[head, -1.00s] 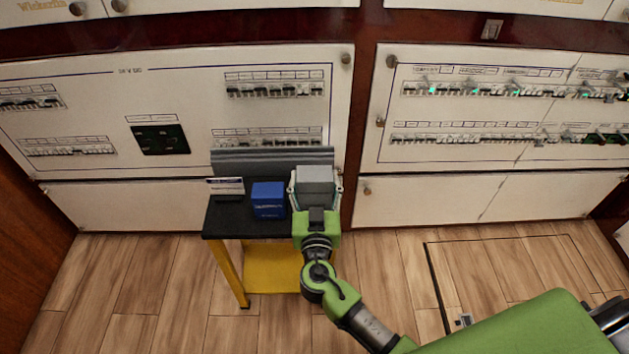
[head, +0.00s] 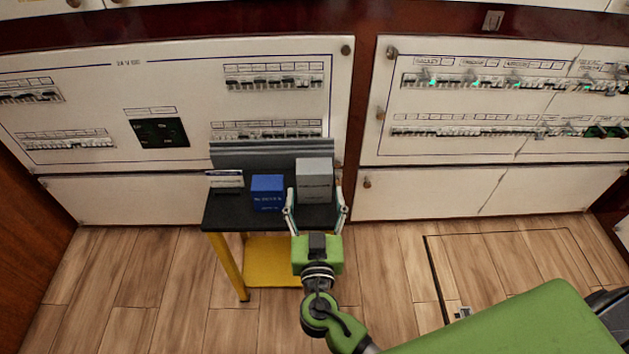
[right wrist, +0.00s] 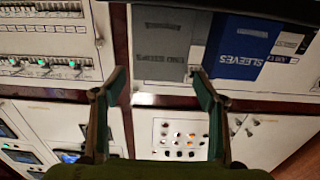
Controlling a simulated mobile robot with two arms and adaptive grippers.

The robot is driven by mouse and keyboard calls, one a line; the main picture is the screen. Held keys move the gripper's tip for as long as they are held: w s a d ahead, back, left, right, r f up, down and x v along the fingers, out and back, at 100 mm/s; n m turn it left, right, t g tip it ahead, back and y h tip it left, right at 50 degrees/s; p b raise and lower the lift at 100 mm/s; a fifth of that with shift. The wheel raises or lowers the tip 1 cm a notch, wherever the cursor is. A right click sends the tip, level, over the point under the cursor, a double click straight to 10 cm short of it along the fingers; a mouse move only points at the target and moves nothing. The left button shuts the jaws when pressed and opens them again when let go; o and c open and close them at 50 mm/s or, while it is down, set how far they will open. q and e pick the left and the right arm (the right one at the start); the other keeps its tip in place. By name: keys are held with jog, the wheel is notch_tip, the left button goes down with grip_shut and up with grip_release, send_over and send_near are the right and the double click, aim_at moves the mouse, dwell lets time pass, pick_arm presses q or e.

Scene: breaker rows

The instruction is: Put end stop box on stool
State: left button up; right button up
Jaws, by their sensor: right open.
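The grey end stop box (head: 314,178) stands upright on the black top of the stool (head: 226,214), at its right end. In the right wrist view the grey end stop box (right wrist: 172,45) shows upside down, with its lettering facing my gripper. My right gripper (head: 315,203) is open and empty at the stool's front edge, just in front of the box. Its two spread fingers also show in the right wrist view (right wrist: 158,76), apart from the box. My left gripper is not in view.
A blue sleeves box (head: 267,193) stands left of the grey box, with a small white-labelled box (head: 226,182) farther left. A grey ribbed strip (head: 250,153) lies behind them. Breaker panels (head: 500,110) rise behind the stool.

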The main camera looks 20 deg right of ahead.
jog(key=s+d+f+m+g+h, duration=0.1)
jog(key=s+d+f+g+h, duration=0.1)
jog(key=s+d+f+g, duration=0.75)
jog(key=s+a+n+g+y, duration=0.2)
jog(key=s+n+y, duration=0.1)
jog(key=s, duration=0.4)
jog(key=s+a+f+n+g+y, duration=0.1)
jog(key=s+a+n+g+y, duration=0.1)
jog(key=s, duration=0.6)
jog(key=shift+a+f+n+y, duration=0.15)
jog(key=shift+f+n+y, duration=0.15)
jog(key=shift+n+y, duration=0.55)
jog(key=shift+w+m+y, duration=0.1)
jog(key=shift+m+y, duration=0.15)
